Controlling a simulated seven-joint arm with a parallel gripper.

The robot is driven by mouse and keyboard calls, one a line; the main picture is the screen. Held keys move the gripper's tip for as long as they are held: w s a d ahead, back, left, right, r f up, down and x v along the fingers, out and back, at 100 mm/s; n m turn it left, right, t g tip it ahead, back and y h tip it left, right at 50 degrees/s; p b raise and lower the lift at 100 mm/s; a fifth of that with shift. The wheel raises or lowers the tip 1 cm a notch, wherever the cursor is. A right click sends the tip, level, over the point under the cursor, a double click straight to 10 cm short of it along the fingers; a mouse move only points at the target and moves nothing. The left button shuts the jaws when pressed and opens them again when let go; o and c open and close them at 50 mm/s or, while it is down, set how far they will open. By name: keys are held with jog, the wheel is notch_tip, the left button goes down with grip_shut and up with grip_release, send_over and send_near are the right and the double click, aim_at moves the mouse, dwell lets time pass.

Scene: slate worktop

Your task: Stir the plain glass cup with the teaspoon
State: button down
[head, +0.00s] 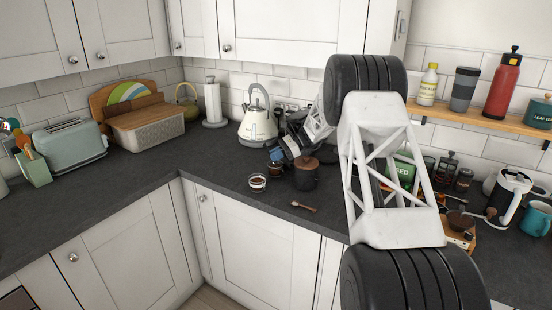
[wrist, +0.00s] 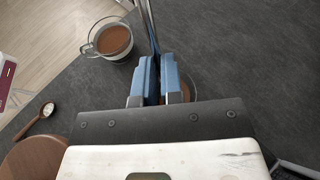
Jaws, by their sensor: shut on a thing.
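My gripper (wrist: 160,80) is shut on a thin metal teaspoon (wrist: 149,25); its handle runs up between the blue fingers to the top of the wrist view. The lower end of the teaspoon is hidden. A glass cup (wrist: 188,91) with brown contents is directly below the fingers, mostly covered by them; I cannot tell whether the spoon is inside it. In the head view my gripper (head: 277,156) is above this cup (head: 274,169). A second glass cup (wrist: 112,40), with a handle and brown drink, stands apart to the left; the head view shows it too (head: 257,184).
A wooden spoon (head: 304,207) with white contents lies near the front edge. A dark canister (head: 306,178) with a wooden lid stands close beside my gripper. The kettle (head: 257,124) is behind. The worktop left of the cups is clear.

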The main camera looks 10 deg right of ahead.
jog(key=shift+s+a+r, duration=0.1)
jog(key=shift+a+r, duration=0.2)
jog(key=shift+r, duration=0.5)
jog(key=shift+s+a+r, duration=0.1)
jog(key=shift+a+r, duration=0.2)
jog(key=shift+r, duration=0.45)
jog(key=shift+r, duration=0.15)
dwell(0.5)
jog(key=shift+r, duration=2.35)
